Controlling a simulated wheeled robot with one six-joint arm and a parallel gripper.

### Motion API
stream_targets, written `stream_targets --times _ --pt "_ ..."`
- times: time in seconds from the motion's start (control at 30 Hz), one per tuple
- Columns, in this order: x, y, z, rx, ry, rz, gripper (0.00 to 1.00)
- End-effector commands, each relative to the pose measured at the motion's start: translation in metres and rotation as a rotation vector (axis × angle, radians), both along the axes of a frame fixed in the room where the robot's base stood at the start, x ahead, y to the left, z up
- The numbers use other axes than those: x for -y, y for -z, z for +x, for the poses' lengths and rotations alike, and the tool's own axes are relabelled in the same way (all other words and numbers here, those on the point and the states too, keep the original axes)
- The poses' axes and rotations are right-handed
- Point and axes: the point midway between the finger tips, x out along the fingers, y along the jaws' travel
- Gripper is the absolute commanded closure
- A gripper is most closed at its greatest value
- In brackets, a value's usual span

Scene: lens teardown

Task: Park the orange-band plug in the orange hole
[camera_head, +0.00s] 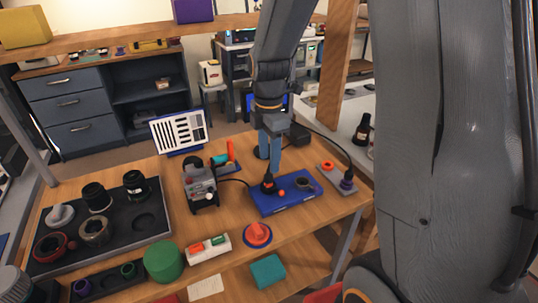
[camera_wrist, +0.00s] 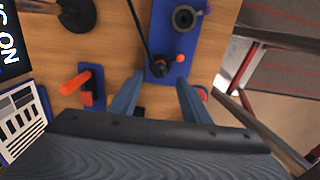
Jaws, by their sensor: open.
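A dark plug (camera_head: 268,186) with a hint of orange stands on the blue board (camera_head: 287,206), and a black cable runs from it. In the wrist view the plug (camera_wrist: 159,68) lies between and just beyond my fingertips. My gripper (camera_head: 271,168) points down above the plug; its two blue fingers (camera_wrist: 160,79) are apart, with nothing held. An orange ring marks a hole (camera_head: 327,165) in a small grey block at the table's right side. The orange hole cannot be made out in the wrist view.
A small orange knob (camera_head: 281,193) and a grey ring part (camera_head: 303,184) sit on the board beside the plug. A red button (camera_head: 257,234) lies in front. A grey device (camera_head: 200,186) and an orange-handled tool (camera_head: 228,160) stand left. Bare wood surrounds the board.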

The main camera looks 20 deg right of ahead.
Motion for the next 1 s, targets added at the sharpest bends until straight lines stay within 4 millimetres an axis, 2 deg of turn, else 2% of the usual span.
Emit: stream_targets --times 0.3,0.5,0.9,1.0 --pt "0.000 0.044 -0.002 -0.004 0.003 0.000 0.57" --pt "0.000 0.065 -0.002 -0.002 0.003 0.000 0.57" --pt "0.000 0.073 -0.001 0.000 0.004 0.000 0.57" --pt "0.000 0.073 -0.001 0.000 0.004 0.000 0.72"
